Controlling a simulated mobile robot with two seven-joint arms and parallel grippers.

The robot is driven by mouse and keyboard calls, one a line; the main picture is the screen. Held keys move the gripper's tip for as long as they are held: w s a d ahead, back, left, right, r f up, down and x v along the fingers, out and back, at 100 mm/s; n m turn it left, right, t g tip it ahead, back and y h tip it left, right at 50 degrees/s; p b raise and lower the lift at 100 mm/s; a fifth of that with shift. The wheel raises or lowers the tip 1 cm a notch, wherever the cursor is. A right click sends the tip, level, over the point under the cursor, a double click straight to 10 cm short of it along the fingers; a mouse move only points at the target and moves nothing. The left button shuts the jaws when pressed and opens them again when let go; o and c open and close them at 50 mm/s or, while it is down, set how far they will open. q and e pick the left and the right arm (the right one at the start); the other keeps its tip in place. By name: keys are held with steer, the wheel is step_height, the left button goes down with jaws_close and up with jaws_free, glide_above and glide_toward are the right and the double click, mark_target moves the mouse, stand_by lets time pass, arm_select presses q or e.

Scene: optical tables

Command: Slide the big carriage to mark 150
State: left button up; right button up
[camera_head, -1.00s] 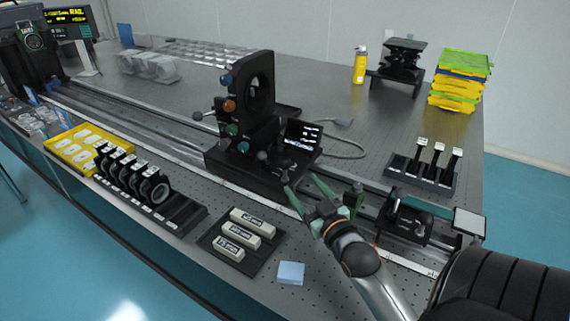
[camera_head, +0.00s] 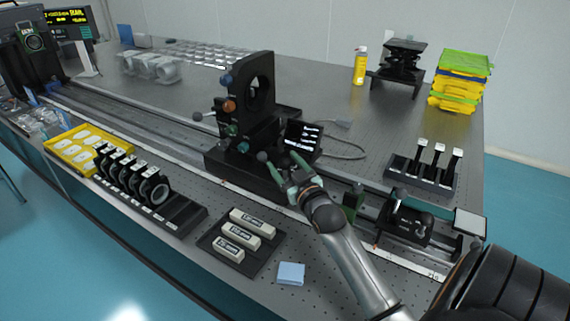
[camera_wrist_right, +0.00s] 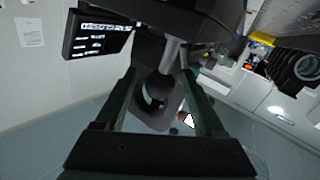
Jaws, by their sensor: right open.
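The big carriage (camera_head: 235,172) is a black block on the long rail (camera_head: 130,118), with a tall ring-shaped holder (camera_head: 258,70) and blue, orange and green knobs. A small lit display (camera_head: 303,138) stands at its right side and also shows in the wrist view (camera_wrist_right: 95,36). My right gripper (camera_head: 282,168) is open at the carriage's front right, close to a dark round knob (camera_head: 262,156). In the wrist view a post with a dark rounded end (camera_wrist_right: 158,88) lies between the open fingers (camera_wrist_right: 162,85). Contact cannot be told. The scale marks are too small to read. My left gripper is out of view.
A smaller black carriage (camera_head: 408,225) sits on the rail to the right. In front lie a tray with labelled blocks (camera_head: 238,236), a blue pad (camera_head: 291,273) and a rack of black ring mounts (camera_head: 135,180). A cable (camera_head: 352,152) loops behind the display.

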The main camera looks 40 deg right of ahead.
jaws_close()
stand_by(0.4)
stand_by(0.9)
